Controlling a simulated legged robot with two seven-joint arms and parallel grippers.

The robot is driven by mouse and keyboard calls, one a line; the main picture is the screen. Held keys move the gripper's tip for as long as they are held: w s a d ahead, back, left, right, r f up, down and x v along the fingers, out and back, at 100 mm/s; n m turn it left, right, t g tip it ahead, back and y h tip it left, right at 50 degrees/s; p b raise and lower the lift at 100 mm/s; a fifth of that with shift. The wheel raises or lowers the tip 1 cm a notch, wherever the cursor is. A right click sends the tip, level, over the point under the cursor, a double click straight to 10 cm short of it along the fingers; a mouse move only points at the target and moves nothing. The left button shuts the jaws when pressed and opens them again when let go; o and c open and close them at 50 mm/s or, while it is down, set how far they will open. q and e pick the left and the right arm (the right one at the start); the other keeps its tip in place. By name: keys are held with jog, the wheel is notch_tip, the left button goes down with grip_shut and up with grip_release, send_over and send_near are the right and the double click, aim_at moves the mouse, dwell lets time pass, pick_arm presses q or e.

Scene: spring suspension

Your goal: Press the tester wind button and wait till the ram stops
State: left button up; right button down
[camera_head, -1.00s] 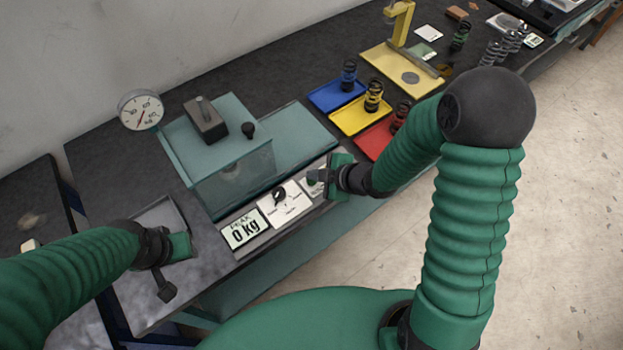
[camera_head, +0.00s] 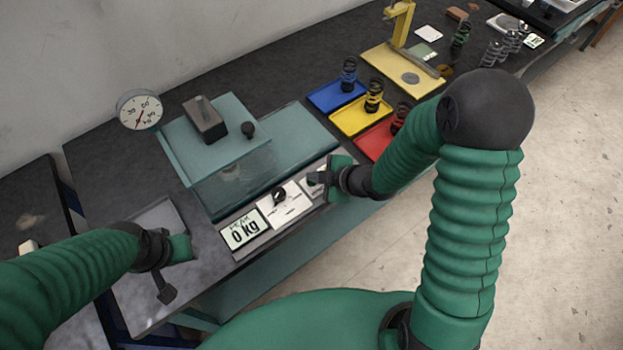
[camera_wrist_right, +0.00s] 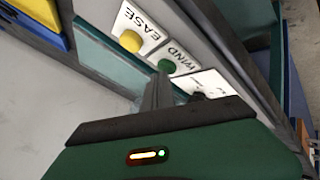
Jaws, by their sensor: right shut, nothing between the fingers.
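The tester (camera_head: 215,150) is a teal box on the dark bench with a clear front guard, a knob and a dark block on top. Its display (camera_head: 244,230) reads PEAK 0 kg. In the right wrist view the green WIND button (camera_wrist_right: 166,66) sits on a white label beside the yellow EASE button (camera_wrist_right: 130,41). My right gripper (camera_head: 316,178) is shut and empty at the panel's right end. In the wrist view its fingers (camera_wrist_right: 160,85) reach close to the WIND button; contact cannot be told. The ram is not clearly visible.
Blue (camera_head: 337,95), yellow (camera_head: 360,117) and red (camera_head: 381,139) trays, each with a spring, stand right of the tester. A dial gauge (camera_head: 139,110) stands at the back left. A white selector panel (camera_head: 287,207) lies between display and buttons.

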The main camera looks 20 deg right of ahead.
jog(key=shift+f, duration=0.15)
jog(key=shift+r+p, duration=0.85)
jog(key=shift+r, duration=0.25)
notch_tip(320, 180, up, 5)
jog(key=p, duration=0.4)
jog(key=shift+p, duration=0.4)
